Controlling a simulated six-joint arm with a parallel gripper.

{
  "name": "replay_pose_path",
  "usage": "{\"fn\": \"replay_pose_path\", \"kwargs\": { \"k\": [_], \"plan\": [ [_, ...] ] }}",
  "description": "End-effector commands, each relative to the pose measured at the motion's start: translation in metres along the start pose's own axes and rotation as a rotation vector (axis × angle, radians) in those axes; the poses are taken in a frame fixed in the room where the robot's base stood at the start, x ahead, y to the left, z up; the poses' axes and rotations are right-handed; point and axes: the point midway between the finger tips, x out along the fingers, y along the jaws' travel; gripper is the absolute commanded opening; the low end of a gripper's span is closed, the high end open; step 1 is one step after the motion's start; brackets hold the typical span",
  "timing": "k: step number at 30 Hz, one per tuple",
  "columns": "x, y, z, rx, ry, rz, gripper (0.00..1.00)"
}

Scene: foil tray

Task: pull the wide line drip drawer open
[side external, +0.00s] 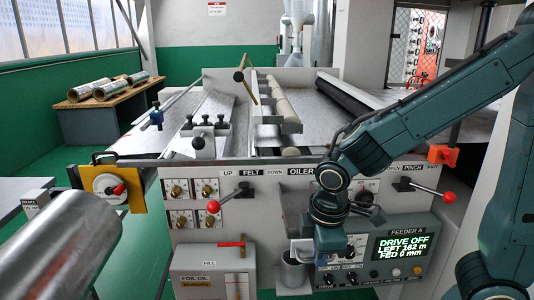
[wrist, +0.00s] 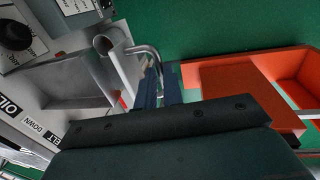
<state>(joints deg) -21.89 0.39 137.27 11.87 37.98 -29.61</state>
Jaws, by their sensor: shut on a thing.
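My gripper (wrist: 159,86) is at the machine's front, below the OILER label, and its narrow dark-blue fingers are shut on a bent metal bar handle (wrist: 147,50). In the side view the gripper hangs beside the cup-like tube (side external: 292,272), left of the FEEDER A panel; my wrist covers much of this spot. The tube also shows in the wrist view (wrist: 103,44), just left of the handle. A grey recessed front (wrist: 72,72) lies behind the tube. I cannot tell how far any drawer stands out, and no drawer label is readable.
An orange open box (wrist: 240,92) lies to the right in the wrist view, over green floor.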

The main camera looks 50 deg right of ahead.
Motion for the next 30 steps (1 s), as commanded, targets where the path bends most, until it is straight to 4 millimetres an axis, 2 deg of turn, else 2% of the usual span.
{"fn": "replay_pose_path", "kwargs": {
  "k": [14, 15, 18, 30],
  "plan": [
    [-0.0016, -0.0050, -0.0003, 0.002, 0.001, 0.001, 0.00],
    [-0.0016, -0.0050, -0.0004, 0.001, 0.001, 0.001, 0.13],
    [-0.0016, -0.0050, -0.0004, 0.001, 0.001, 0.001, 0.31],
    [-0.0033, -0.0050, -0.0005, 0.000, 0.001, 0.001, 0.31]
  ]
}}
